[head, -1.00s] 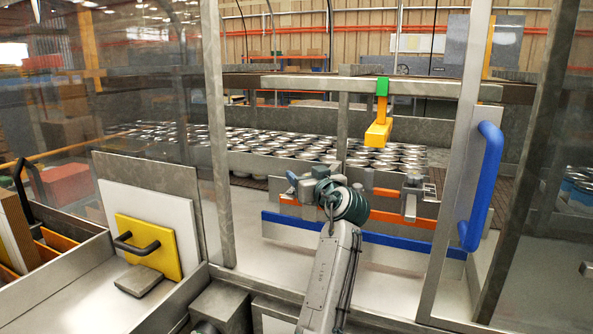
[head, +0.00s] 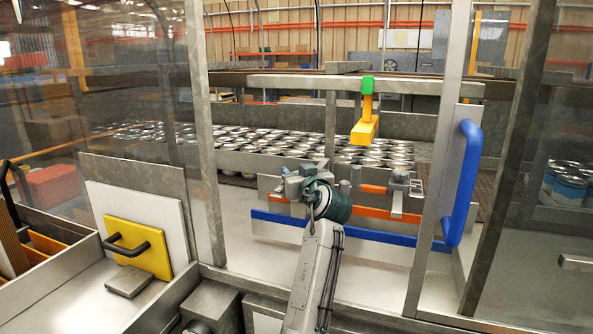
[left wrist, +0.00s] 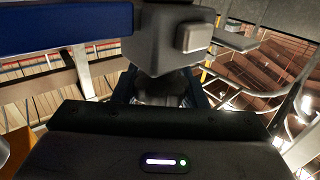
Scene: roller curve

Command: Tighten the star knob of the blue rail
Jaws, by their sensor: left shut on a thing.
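The blue rail (head: 375,238) runs low across the opening in the guarding, below an orange rail (head: 372,211). My left gripper (head: 291,180) is at the left end of the rails, with my arm reaching in from the bottom. In the left wrist view it is shut on a dark knob (left wrist: 160,88), mostly hidden between the fingers, under a grey clamp block (left wrist: 168,35). The blue bar (left wrist: 60,28) shows beside that block at upper left. The knob's star shape cannot be made out. My right gripper is not in view.
A yellow block (head: 365,129) hangs from a green clip on a crossbar. A blue door handle (head: 462,183) and grey posts frame the opening. Several metal cans (head: 262,142) stand behind the rails. A yellow plate with a black handle (head: 137,249) is at left.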

